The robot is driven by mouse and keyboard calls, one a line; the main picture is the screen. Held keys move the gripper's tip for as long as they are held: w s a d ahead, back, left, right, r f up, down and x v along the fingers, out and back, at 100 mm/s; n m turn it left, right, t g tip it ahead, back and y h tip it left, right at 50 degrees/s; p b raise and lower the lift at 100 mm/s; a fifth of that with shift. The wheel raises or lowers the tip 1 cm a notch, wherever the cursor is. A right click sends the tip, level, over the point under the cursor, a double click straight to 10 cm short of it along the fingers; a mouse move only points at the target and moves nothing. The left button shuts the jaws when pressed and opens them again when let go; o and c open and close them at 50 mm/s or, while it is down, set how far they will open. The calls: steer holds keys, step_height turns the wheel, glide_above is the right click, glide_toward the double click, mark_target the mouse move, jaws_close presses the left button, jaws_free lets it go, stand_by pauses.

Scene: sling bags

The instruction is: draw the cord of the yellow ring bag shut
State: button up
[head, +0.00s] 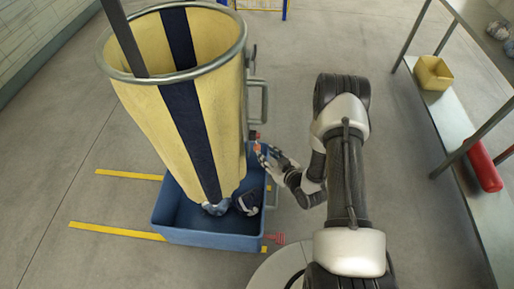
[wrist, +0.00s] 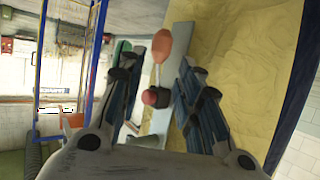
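The yellow ring bag (head: 226,120), with navy stripes, hangs from a metal ring (head: 243,40) at its top; its lower end reaches down into a blue bin. An orange tab (wrist: 177,42) on a thin cord and a dark cord lock with a red button (wrist: 150,97) show in the wrist view, in front of the bag's yellow cloth (wrist: 240,60). My gripper (head: 267,154) is at the bag's lower right side. In the wrist view my gripper (wrist: 160,72) is open, its fingers on either side of the cord lock and apparently apart from it.
The blue bin (head: 205,238) stands under the bag with dark and pale bundles (head: 248,200) inside. Yellow floor strips (head: 115,231) lie left of it. A shelf at right holds a yellow bin (head: 433,73) and a red cylinder (head: 484,165). The floor between my arm and the shelf is clear.

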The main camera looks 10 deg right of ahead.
mark_target(259, 148)
steer(key=b+x, duration=0.1)
steer(key=x, duration=0.7)
steer(key=shift+w+a+f+b, duration=0.1)
steer(key=shift+w+f+b, duration=0.1)
steer(key=shift+b, duration=0.2)
steer(key=shift+c, duration=0.6)
jaws_close()
